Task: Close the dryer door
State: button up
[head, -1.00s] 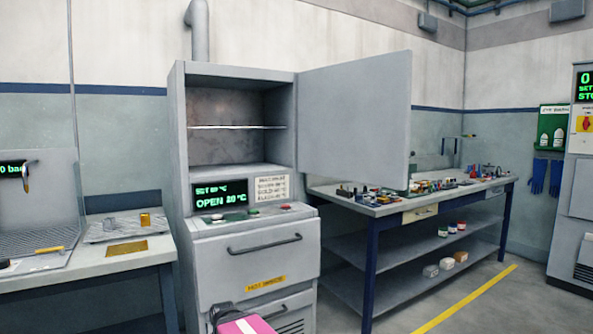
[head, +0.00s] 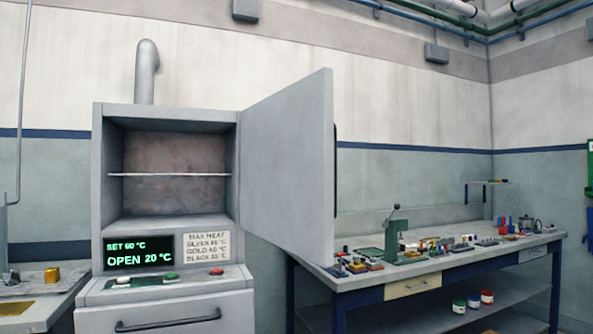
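The dryer (head: 168,112) is a grey cabinet left of the middle in the head view. Its door (head: 286,165) is hinged on the right side and stands wide open, swung out toward me. A dark edge, perhaps the handle, shows behind the door's outer edge (head: 335,170). The chamber (head: 165,190) holds one thin shelf (head: 170,174) and looks empty. The display (head: 138,253) reads SET 60 °C and OPEN 20 °C. My gripper is not in view.
A workbench (head: 440,262) with several small tools and parts stands right of the dryer, partly behind the door. A green press (head: 392,238) is on it. Another bench (head: 50,290) is at the left. A control panel with buttons (head: 170,276) sits below the display.

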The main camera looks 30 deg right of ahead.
aim_at(288, 138)
jog(key=l+u, duration=0.1)
jog(key=l, duration=0.4)
jog(key=k+l+u, duration=0.1)
jog(key=l, duration=0.35)
jog(key=l+u, duration=0.15)
jog(key=l, duration=0.35)
jog(key=k+l+u, duration=0.1)
jog(key=l, duration=0.35)
jog(key=k+l+u, duration=0.1)
jog(key=l, duration=0.4)
jog(key=l+u, duration=0.25)
jog(key=l, duration=0.2)
jog(key=k+l+u, duration=0.1)
jog(key=l+u, duration=0.2)
jog(key=l, duration=0.2)
